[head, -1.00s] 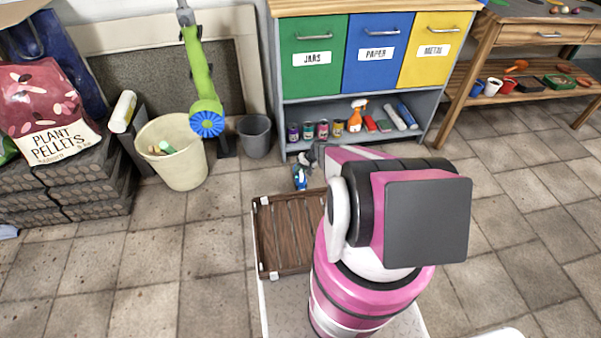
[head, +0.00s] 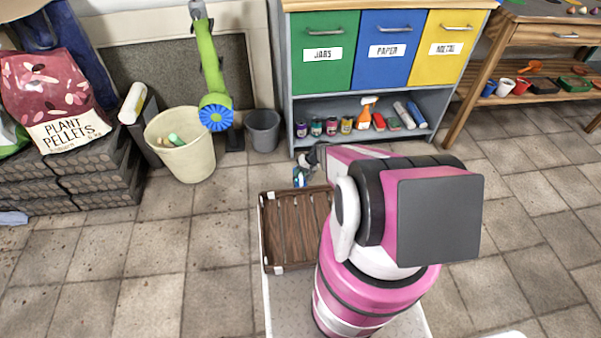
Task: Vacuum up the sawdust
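Small brown specks (head: 112,226) lie scattered on the floor tiles at left, in front of the log stack; they may be sawdust, but are too small to be sure. My gripper (head: 303,172) is low, just beyond the wooden crate and mostly hidden by my pink arm. A small blue and white shape shows at its end. I cannot tell whether that is a finger or a held thing.
A wooden crate (head: 296,267) sits on my base. A sorting cabinet (head: 373,75) stands behind. The left-front floor is clear.

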